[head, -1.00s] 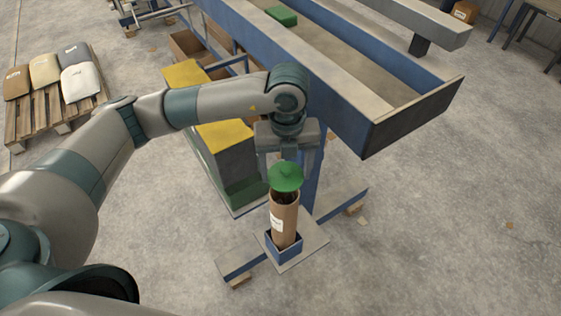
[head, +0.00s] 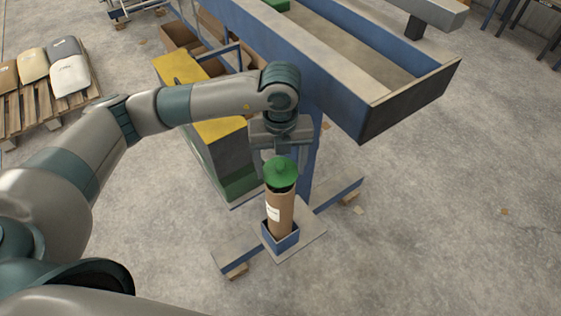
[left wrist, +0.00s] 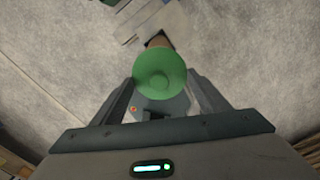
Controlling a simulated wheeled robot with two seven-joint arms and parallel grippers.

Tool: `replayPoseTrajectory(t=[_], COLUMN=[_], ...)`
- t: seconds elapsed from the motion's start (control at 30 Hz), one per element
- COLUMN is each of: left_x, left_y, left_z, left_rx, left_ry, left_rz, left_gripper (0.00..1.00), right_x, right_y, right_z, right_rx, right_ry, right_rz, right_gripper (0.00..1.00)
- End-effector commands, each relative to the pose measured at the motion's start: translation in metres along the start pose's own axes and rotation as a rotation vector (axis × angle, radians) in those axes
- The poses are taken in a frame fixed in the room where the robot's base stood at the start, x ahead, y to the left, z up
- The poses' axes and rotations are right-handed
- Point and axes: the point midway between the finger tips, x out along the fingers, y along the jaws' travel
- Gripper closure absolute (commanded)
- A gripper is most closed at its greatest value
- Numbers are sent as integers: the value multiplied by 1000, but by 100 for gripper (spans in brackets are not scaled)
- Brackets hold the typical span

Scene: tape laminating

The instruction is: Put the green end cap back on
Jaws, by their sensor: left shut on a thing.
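The green end cap (head: 281,174) is a round disc with a small knob on top. My left gripper (head: 281,157) points down and is shut on it. The brown cardboard tube (head: 280,213), with a white label, stands upright in a square blue holder (head: 283,244). The cap is over the tube's mouth, with a dark band between them; I cannot tell whether they touch. In the left wrist view the cap (left wrist: 160,73) lies between the fingers and hides most of the tube. My right gripper is not in view.
A blue trough (head: 330,75) on a blue post stands just behind the gripper. A yellow-topped cabinet (head: 222,130) is to the left of the tube. A pallet with sacks (head: 70,75) lies at the far left. The floor to the right is clear.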

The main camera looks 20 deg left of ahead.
Motion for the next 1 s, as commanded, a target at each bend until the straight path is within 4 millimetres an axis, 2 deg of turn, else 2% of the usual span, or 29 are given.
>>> replayPoseTrajectory(t=[0.13,0.4,1.0], left_x=[16,30,32], left_y=[0,0,0], left_z=[0,0,0], left_rx=[0,0,0], left_ry=[1,1,1], left_rz=[0,0,0], left_gripper=[52,52,52], right_x=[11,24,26], right_y=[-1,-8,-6], right_z=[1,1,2], right_rx=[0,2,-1], right_ry=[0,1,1], right_rz=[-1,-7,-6], right_gripper=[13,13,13])
